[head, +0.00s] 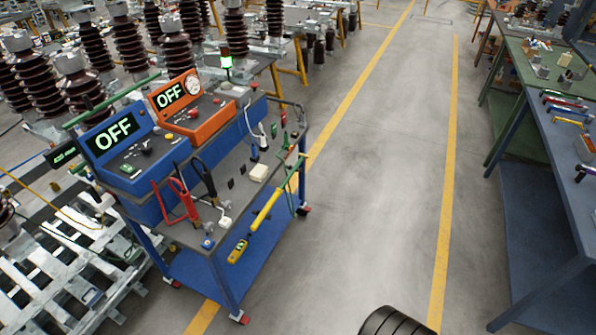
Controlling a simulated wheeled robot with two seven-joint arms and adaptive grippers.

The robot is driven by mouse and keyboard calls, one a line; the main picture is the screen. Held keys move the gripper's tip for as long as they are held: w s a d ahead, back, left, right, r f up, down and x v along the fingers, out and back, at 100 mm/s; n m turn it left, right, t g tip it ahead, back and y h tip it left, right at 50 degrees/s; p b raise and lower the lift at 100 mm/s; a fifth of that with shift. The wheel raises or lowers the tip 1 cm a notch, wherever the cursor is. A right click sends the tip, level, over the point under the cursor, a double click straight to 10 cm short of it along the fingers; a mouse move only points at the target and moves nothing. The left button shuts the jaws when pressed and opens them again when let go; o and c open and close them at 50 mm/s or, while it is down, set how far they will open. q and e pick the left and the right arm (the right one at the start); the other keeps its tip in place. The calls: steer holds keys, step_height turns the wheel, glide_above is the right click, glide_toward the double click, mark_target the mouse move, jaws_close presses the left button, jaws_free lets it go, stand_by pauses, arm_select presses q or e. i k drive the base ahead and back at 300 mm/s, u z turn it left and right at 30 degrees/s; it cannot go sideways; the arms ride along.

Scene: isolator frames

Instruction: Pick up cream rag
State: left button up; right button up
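A small cream folded item (259,172), which looks like the cream rag, lies on the grey top of the blue cart (236,200). It sits right of the middle of the cart top, near the yellow-and-green stick. It is small in view, and I cannot make out its folds.
A blue box reading OFF (135,150) and an orange box reading OFF (188,108) stand at the cart's back. Red and black clamps (180,203) and a yellow-green stick (265,210) lie nearby. A workbench (560,140) stands right.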

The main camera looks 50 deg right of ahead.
mark_target(260, 171)
steer(key=u, duration=0.05)
steer(key=k, duration=0.35)
steer(key=z, duration=1.3)
steer(key=i, duration=1.4)
steer(key=u, duration=0.4)
